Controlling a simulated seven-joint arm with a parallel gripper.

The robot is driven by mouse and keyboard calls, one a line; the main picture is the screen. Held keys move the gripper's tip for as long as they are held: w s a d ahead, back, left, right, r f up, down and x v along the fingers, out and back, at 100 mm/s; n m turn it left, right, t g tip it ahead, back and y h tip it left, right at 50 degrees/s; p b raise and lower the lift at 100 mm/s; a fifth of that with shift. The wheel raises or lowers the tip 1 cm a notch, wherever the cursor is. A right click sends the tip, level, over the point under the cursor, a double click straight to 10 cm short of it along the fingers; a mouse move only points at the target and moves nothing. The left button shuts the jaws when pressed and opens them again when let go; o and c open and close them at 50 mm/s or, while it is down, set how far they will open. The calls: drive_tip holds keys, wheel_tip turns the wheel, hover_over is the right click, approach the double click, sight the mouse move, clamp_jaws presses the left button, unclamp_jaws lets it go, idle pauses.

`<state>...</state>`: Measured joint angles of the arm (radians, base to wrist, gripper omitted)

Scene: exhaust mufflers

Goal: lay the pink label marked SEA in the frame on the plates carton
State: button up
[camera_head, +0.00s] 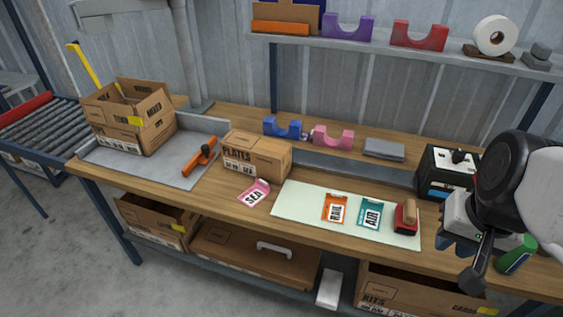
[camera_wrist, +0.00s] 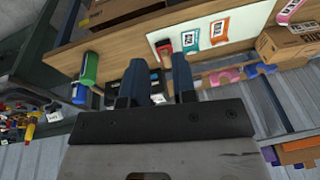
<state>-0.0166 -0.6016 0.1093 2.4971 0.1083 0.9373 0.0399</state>
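The pink label marked SEA (camera_head: 254,193) lies on the wooden bench, in front of the plates carton and left of the pale mat. It also shows at the top right of the wrist view (camera_wrist: 291,10). The closed brown plates carton (camera_head: 245,159) stands behind it and shows in the wrist view too (camera_wrist: 275,45). I cannot make out the frame on the carton clearly. My gripper (camera_head: 465,248) is at the far right of the head view, well away from the label. In the wrist view its two blue fingers (camera_wrist: 156,76) are apart with nothing between them.
The pale mat (camera_head: 300,220) holds an orange RAIL label (camera_head: 335,208), a teal AIR label (camera_head: 371,213) and a red stamp-like tool (camera_head: 405,217). A black box (camera_head: 436,172) and a green-handled item (camera_head: 516,254) are near my gripper. An orange tool (camera_head: 200,157) lies left of the carton.

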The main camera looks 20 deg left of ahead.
drive_tip(key=w+a+f+m+y, duration=0.3)
drive_tip(key=w+a, duration=0.3)
drive_tip(key=a, duration=0.3)
drive_tip(key=w+a+f+m+g+y, duration=0.1)
drive_tip(key=w+a+f+m+y, duration=0.3)
drive_tip(key=w+a, duration=0.3)
drive_tip(key=w+a+f+m+y, duration=0.3)
drive_tip(key=w+a, duration=0.3)
drive_tip(key=a, duration=0.4)
drive_tip(key=w+a+f+m+t+y, duration=0.1)
drive_tip(key=w+a+f+m, duration=0.4)
drive_tip(key=a+f, duration=0.2)
drive_tip(key=m+t, duration=0.3)
drive_tip(key=m, duration=0.4)
approach(267, 189)
drive_tip(key=shift+w+a+r+y, duration=0.15)
drive_tip(key=shift+w+a+r, duration=0.05)
drive_tip(key=shift+a+r, duration=0.3)
drive_tip(key=shift+w+a+r+y, duration=0.15)
drive_tip(key=shift+a+r, duration=0.25)
drive_tip(key=shift+r, duration=0.2)
drive_tip(key=shift+x, duration=1.3)
drive_tip(key=shift+x, duration=2.6)
